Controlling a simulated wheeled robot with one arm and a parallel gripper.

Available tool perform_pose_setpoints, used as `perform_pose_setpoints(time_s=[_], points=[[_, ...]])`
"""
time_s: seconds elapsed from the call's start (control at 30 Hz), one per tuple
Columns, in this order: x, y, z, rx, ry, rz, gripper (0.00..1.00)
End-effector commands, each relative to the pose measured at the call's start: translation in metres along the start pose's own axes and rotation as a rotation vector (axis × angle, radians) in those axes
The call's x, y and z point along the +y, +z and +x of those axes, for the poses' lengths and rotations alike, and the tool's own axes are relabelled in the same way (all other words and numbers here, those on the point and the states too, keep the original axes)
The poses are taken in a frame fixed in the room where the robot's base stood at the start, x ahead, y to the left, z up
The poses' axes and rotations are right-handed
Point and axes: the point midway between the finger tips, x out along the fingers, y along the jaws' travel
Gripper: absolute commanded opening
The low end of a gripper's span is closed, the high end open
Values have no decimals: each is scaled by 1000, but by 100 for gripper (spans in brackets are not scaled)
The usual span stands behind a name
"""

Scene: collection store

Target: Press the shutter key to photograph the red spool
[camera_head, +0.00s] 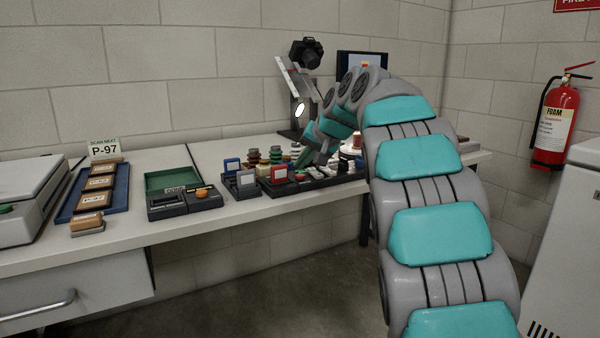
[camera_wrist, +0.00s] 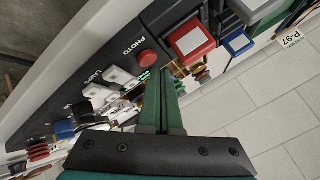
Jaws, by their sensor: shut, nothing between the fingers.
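In the wrist view, my gripper (camera_wrist: 167,74) is shut and empty, its green fingers pointing at the control panel. A round red key (camera_wrist: 148,57) beside the word PHOTO lies just left of the fingertips; I cannot tell whether they touch it. Stacked red discs (camera_wrist: 38,152), like a spool, show at the lower left of the wrist view. In the head view, the black camera (camera_head: 306,53) sits on a stand above the bench.
White keys (camera_wrist: 120,76) and a blue knob (camera_wrist: 63,130) sit near the red key. A red-rimmed box (camera_wrist: 190,40) stands close right of the fingers.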

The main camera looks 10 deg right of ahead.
Motion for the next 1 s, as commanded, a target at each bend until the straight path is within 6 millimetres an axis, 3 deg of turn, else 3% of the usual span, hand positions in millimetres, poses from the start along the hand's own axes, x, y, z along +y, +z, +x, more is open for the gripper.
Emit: perform_pose_setpoints(time_s=[0.43,1.0], points=[[-4,-3,-4,0,-1,-1,0],[-28,-26,-36,-1,-1,-2,0]])
